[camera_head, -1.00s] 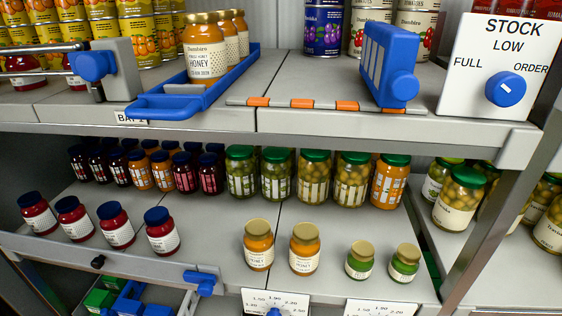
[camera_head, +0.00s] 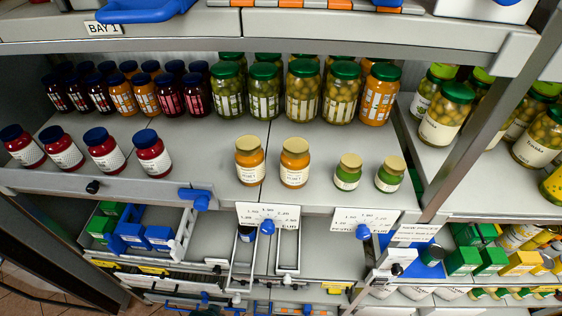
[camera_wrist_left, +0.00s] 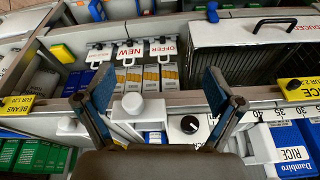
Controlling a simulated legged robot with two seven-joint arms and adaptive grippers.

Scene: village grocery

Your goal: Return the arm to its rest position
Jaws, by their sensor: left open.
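My left gripper (camera_wrist_left: 158,92) shows in the left wrist view, with its two blue-padded fingers spread wide apart. Nothing is held between the fingers. It hangs over a shelf edge with a white bracket (camera_wrist_left: 150,112) and a black dial (camera_wrist_left: 189,124) behind and between the fingers. Neither gripper shows in the head view, and neither arm can be seen there.
The head view shows a middle shelf (camera_head: 205,160) with rows of jars, including honey jars (camera_head: 250,160) near its front edge. Below are a drawer with blue and green boxes (camera_head: 131,225) and price dials (camera_head: 267,227). The wrist view shows a black-fronted case (camera_wrist_left: 255,62) and boxes (camera_wrist_left: 130,76).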

